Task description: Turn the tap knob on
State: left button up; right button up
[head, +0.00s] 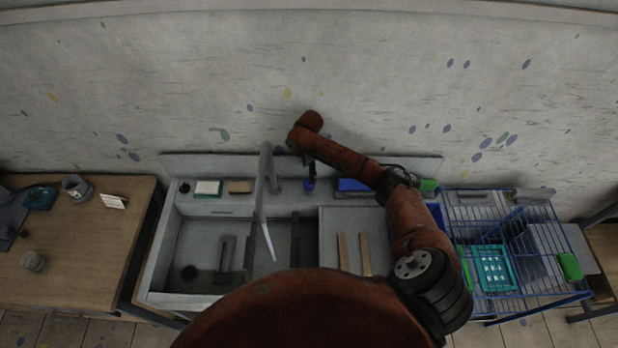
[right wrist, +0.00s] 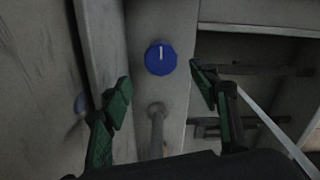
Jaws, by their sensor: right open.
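The tap knob (right wrist: 160,58) is a round blue knob with a white mark on its top, which lies along the picture's vertical. In the head view a small blue knob (head: 309,185) shows at the back ledge of the sink (head: 200,225), below the end of my right arm. My right gripper (right wrist: 162,91) is open and empty. Its green-padded fingertips stand left and right of the knob, lower in the picture and apart from it. A grey tap pipe (right wrist: 157,125) shows between the fingers. My left gripper is not in view.
A thin pale upright panel (head: 264,195) stands left of the knob, over the sink. A sponge (head: 240,186) and a white block (head: 208,187) lie on the ledge. A blue wire rack (head: 510,220) stands right, a wooden table (head: 90,250) left. The wall is close behind.

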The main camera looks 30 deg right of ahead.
notch_tip(320, 180, up, 5)
jog(key=shift+f, duration=0.1)
dwell(0.6)
